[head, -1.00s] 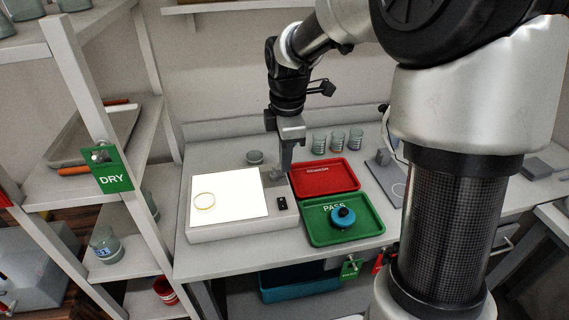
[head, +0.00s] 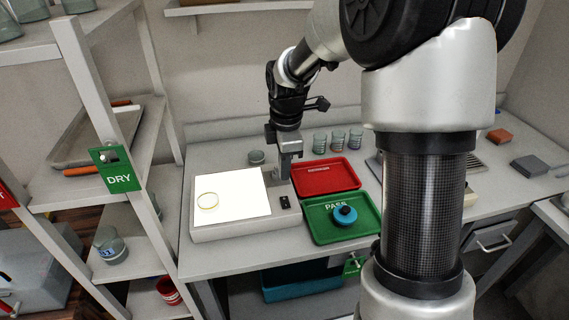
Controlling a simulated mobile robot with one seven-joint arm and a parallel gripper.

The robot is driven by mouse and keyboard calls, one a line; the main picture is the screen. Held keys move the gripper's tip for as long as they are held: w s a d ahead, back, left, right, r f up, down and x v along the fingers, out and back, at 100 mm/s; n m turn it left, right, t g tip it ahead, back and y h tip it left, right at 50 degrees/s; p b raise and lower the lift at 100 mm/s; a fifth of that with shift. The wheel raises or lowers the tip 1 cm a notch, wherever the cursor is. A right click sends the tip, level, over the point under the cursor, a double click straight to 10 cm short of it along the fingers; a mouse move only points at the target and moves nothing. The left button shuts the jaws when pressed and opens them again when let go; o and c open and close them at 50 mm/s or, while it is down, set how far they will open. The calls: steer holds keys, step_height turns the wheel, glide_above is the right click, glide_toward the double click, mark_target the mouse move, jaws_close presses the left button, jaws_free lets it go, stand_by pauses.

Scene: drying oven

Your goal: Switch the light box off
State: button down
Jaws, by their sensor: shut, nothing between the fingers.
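The light box (head: 245,231) stands on the bench at centre left. Its top panel (head: 232,190) glows bright white, and a round glass dish (head: 208,200) lies on the panel's left part. A small black switch (head: 285,202) sits on the box's right strip. My gripper (head: 284,178) is shut and empty, pointing down at the back right of the box, behind the switch. I cannot tell whether its fingertips touch the box.
A red tray (head: 345,186) and a green PASS tray (head: 318,232) with a blue round object (head: 344,214) lie right of the box. Several glass beakers (head: 337,139) stand behind the trays. A small glass dish (head: 256,157) sits behind the box. A shelf with a DRY sign (head: 118,180) is at left.

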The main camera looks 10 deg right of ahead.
mark_target(283, 200)
steer(key=f, duration=0.6)
steer(key=w+f, duration=0.1)
steer(key=f, duration=0.2)
steer(key=shift+w+b, duration=0.1)
steer(key=shift+b, duration=0.2)
steer(key=shift+f, duration=0.35)
steer(key=shift+s, duration=0.2)
